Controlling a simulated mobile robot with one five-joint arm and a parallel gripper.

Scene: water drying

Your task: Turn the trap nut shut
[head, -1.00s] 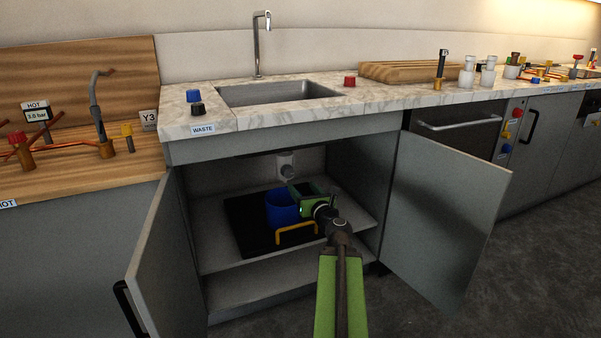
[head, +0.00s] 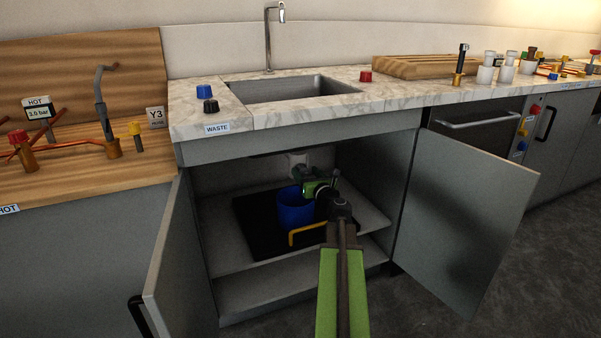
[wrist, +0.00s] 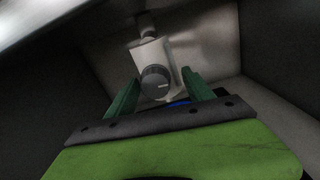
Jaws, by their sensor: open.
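The trap nut (wrist: 155,82) is a dark grey ribbed round cap on the front of the white trap (wrist: 151,54) in the wrist view. It lies ahead of my gripper (wrist: 153,88), between the lines of the two green fingers. The fingers are apart and I see nothing held between them. In the head view the white trap (head: 297,160) shows at the back of the open sink cabinet, and my gripper (head: 303,176) is inside the cabinet just in front of it. My arm and gripper hide the nut there. I cannot tell whether the nut is tight.
A blue bucket (head: 296,212) stands on a black mat (head: 256,245) below my gripper. A yellow bent handle (head: 304,231) is in front of it. Cabinet doors stand open at left (head: 172,258) and right (head: 470,215). The sink counter (head: 330,112) is overhead.

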